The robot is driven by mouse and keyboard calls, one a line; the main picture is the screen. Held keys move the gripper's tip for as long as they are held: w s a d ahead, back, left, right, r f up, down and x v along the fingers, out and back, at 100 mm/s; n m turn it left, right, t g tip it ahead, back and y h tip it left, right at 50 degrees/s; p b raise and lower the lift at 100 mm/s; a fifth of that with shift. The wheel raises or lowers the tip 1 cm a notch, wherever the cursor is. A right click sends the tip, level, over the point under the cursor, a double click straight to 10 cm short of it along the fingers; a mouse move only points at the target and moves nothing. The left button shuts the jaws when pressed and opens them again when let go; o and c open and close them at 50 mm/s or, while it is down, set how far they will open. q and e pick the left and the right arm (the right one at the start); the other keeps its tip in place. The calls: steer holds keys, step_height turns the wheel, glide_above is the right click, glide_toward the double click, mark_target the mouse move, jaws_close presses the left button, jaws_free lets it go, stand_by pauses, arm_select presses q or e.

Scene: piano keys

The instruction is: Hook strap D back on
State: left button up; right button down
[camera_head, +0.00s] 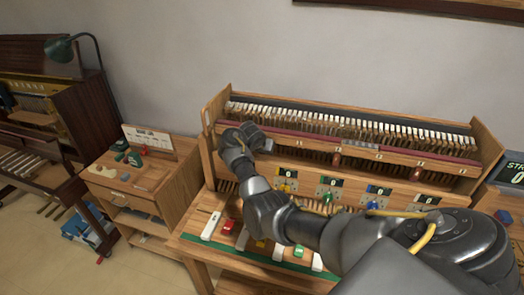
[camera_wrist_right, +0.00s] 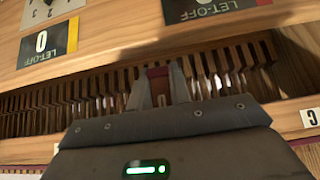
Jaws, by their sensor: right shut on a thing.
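The piano action model (camera_head: 340,130) stands on a wooden bench, with rows of white-topped parts and a red rail. In the right wrist view my right gripper (camera_wrist_right: 160,88) is shut on a small dark red piece (camera_wrist_right: 158,76), in front of a row of thin wooden parts (camera_wrist_right: 90,92). I cannot tell whether this piece is strap D, and its far end is hidden. A letter plate C (camera_wrist_right: 309,118) shows at right. My left gripper is not in view.
Dials with LET-OFF plates (camera_wrist_right: 205,8) line the wooden panel close to my right gripper. My arm crosses low over the bench with the coloured blocks, such as a red block (camera_head: 229,226). A small side table (camera_head: 140,185) stands left. Another piano (camera_head: 50,130) is further left.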

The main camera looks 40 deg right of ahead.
steer(key=c, duration=1.3)
jaws_free()
steer(key=shift+r, duration=0.1)
steer(key=v, duration=0.2)
steer(key=b+v, duration=0.1)
steer(key=v, duration=0.1)
steer(key=shift+w+a+r, duration=0.1)
steer(key=shift+a+r, duration=0.2)
steer(key=shift+s+a+r, duration=0.1)
steer(key=shift+s+a, duration=0.15)
steer(key=v, duration=0.5)
steer(key=shift+s+r+p, duration=0.15)
steer(key=shift+s+p, duration=0.05)
steer(key=shift+p, duration=0.15)
